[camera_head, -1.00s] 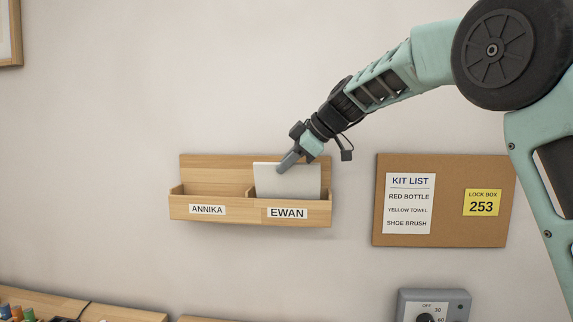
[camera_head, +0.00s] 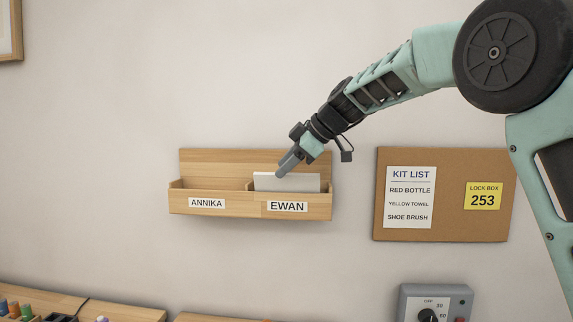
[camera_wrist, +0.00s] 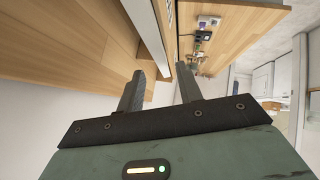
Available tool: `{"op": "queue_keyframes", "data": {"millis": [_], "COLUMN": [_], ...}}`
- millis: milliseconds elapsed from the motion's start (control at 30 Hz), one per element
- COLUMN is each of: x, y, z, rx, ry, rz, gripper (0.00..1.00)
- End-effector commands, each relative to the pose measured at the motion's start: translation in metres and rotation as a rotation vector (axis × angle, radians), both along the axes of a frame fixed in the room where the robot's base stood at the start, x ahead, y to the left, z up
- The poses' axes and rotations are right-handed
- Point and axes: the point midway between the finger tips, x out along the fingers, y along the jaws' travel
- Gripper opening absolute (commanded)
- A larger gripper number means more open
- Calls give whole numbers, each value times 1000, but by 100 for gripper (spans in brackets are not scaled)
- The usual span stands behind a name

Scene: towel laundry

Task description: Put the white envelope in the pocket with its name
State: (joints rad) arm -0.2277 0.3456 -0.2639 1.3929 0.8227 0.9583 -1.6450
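A wooden wall rack (camera_head: 205,156) has two pockets, labelled ANNIKA (camera_head: 206,203) and EWAN (camera_head: 287,206). The white envelope (camera_head: 295,183) stands in the EWAN pocket, with only its upper part showing above the front board. Any name on it is not visible. My gripper (camera_head: 280,174) is at the envelope's upper left edge. In the wrist view my gripper (camera_wrist: 160,92) has its fingers apart, with a clear gap between them. The envelope's pale edge (camera_wrist: 146,30) reaches toward that gap and appears not to be clamped.
A cork board (camera_head: 450,228) with a kit list (camera_head: 410,197) and a yellow lock box note (camera_head: 483,196) hangs to the right. A grey dial box (camera_head: 435,296) is below it. A wooden counter (camera_head: 135,312) with small objects is at the lower left. The ANNIKA pocket appears empty.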

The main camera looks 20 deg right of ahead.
Motion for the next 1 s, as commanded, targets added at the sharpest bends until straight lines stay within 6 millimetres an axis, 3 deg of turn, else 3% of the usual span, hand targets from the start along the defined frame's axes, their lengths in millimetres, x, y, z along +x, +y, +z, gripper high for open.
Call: {"op": "queue_keyframes", "data": {"millis": [367, 1000], "x": [-9, -76], "y": [-11, -83], "z": [12, 106], "rx": [1, -1], "ry": [-4, -2], "rz": [-2, -2], "gripper": [36, 36]}}
